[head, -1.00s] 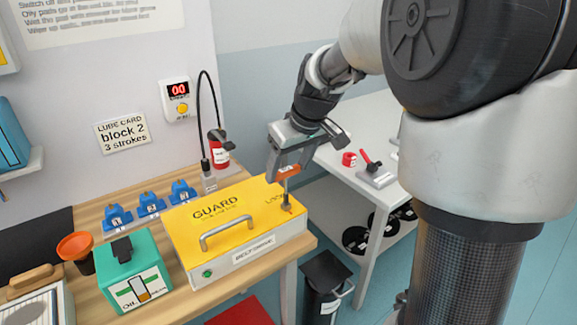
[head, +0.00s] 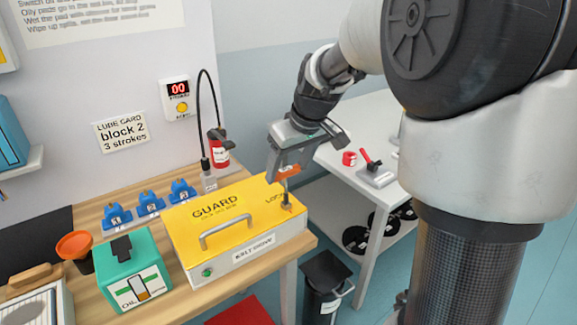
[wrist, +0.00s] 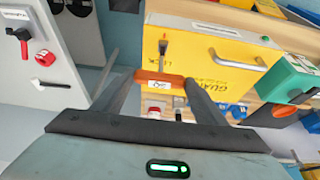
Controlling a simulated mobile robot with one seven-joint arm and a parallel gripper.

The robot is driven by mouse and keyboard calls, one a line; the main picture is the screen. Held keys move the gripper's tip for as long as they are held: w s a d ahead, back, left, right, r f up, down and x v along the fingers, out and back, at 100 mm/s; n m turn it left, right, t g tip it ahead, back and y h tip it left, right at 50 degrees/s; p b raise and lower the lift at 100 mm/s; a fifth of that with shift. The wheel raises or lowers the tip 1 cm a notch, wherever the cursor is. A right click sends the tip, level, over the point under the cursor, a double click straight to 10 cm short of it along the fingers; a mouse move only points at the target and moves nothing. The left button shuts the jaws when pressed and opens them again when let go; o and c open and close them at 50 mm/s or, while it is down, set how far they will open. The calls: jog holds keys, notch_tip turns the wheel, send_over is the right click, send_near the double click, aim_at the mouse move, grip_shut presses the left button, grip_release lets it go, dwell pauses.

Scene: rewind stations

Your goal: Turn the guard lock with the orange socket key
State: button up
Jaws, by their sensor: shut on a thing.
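The yellow guard (head: 235,215) with a grey handle sits at the right end of the wooden bench. Its lock (head: 287,206) is at the box's right end, beside the word LOCK. My gripper (head: 282,172) is above it, shut on the orange crossbar of the socket key (head: 289,171). In the wrist view the orange key (wrist: 158,76) lies between my fingertips (wrist: 158,82), and its grey shaft runs to the lock on the yellow guard (wrist: 205,55). The shaft's end meets the lock; whether it is fully seated I cannot tell.
A green oil box (head: 135,272) and orange funnel (head: 75,246) stand left of the guard. Several blue blocks (head: 150,203) and a red bottle (head: 219,152) are behind it. A white table (head: 365,125) with a red-handled device (head: 372,168) stands right; a black bin (head: 325,283) is below.

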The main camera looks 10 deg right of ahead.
jog(key=shift+f+b, duration=0.55)
jog(key=shift+f, duration=0.25)
dwell(0.5)
